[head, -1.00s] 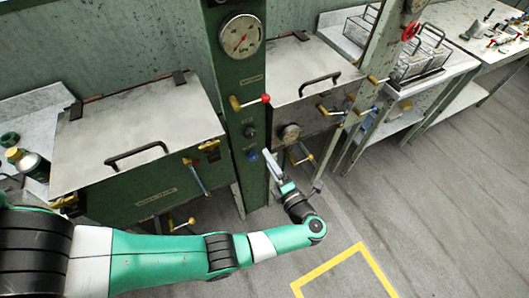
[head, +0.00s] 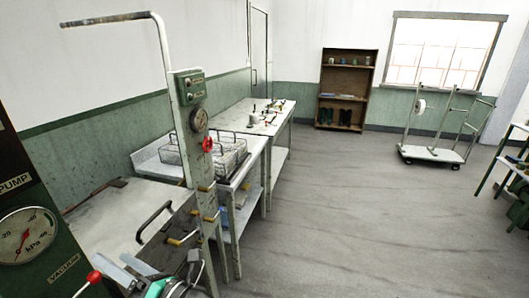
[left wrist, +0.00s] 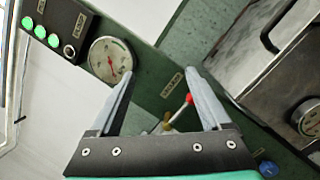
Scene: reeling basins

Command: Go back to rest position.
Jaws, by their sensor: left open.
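My left gripper (head: 113,262) shows at the bottom left of the head view, with its two pale grey fingers and part of the green wrist in the frame. I cannot tell the exact gap from the fingers to the panel. My right gripper is in neither view.
A green pump column with a pressure gauge (head: 28,236) stands at the left, next to a lidded steel basin (head: 110,212). A workbench (head: 245,122), shelf (head: 346,88) and white cart (head: 432,153) stand farther back. The grey floor (head: 350,215) is clear.

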